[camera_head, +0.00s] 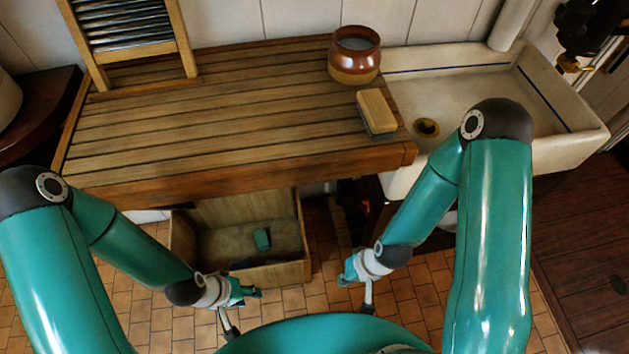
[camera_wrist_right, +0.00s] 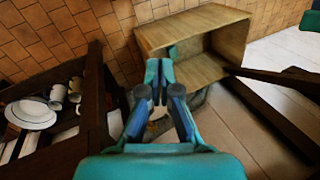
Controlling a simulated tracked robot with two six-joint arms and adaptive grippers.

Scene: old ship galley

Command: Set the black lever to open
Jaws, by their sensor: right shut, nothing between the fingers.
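I cannot make out a black lever for certain in either view. A black fitting with brass parts (camera_head: 588,30) stands at the top right of the head view, partly cut off by the frame edge. A small red part (camera_head: 366,207) shows in the dark space under the sink. My right gripper (camera_head: 348,272) is low in front of the counter, well away from the black fitting. In the right wrist view its fingers (camera_wrist_right: 159,78) are together and empty. My left gripper (camera_head: 250,293) is low in front of the wooden box, its fingers too small to read.
A slatted wooden counter (camera_head: 240,122) carries a plate rack (camera_head: 188,40), a brown pot (camera_head: 354,62) and a brush (camera_head: 376,111). A white sink (camera_head: 470,85) adjoins it. A wooden box (camera_head: 285,271) holding a teal item (camera_head: 262,239) stands below. Plates (camera_wrist_right: 30,112) and mugs lie on a shelf.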

